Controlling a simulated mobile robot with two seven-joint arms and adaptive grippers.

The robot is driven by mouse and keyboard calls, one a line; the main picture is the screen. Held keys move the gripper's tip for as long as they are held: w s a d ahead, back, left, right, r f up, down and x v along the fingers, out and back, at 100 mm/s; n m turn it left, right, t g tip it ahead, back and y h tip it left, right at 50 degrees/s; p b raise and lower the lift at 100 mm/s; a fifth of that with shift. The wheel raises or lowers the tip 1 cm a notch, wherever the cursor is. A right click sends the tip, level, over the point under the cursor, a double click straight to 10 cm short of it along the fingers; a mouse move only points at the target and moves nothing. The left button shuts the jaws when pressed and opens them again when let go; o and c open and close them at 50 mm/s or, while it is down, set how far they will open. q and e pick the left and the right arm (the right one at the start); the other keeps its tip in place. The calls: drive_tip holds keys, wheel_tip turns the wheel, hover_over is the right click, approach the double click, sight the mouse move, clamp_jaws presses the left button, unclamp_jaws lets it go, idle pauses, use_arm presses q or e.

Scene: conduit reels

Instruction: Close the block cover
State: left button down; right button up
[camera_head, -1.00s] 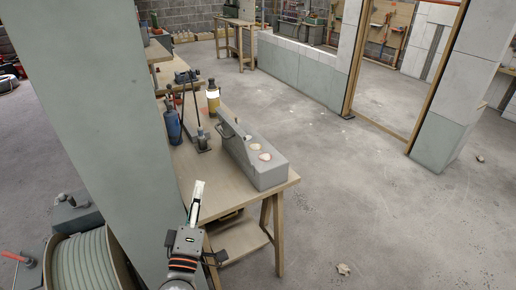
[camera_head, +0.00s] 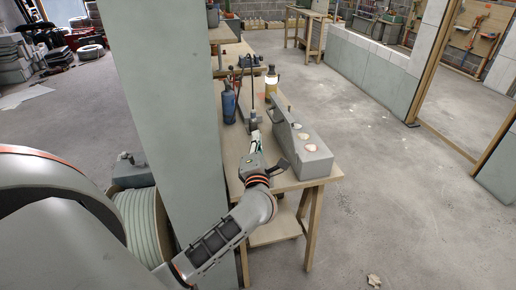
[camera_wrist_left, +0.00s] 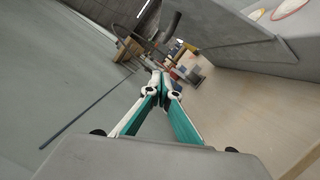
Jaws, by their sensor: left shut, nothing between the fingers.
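The grey block (camera_head: 317,163) sits on the right part of a wooden workbench (camera_head: 232,160) in the head view. Pale round discs (camera_head: 304,136) show on its upper face. A grey panel (camera_head: 284,116), which looks like the raised cover, stands along its left side; its exact angle is hard to tell. My left gripper (camera_head: 254,146) is over the bench, left of the block and apart from it. In the left wrist view its fingers (camera_wrist_left: 165,78) are shut and empty, with the block (camera_wrist_left: 262,55) at the upper right. My right gripper is not in view.
A dark clamp-like stand (camera_head: 252,122) is just beyond my gripper. A wide grey pillar (camera_head: 165,120) rises left of the bench. The floor at right is open.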

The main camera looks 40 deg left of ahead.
use_arm(q)
drive_tip(key=w, duration=0.1)
drive_tip(key=w+r, duration=0.1)
drive_tip(key=w, duration=0.1)
drive_tip(key=w+d+r, duration=0.1)
drive_tip(key=shift+w, duration=0.35)
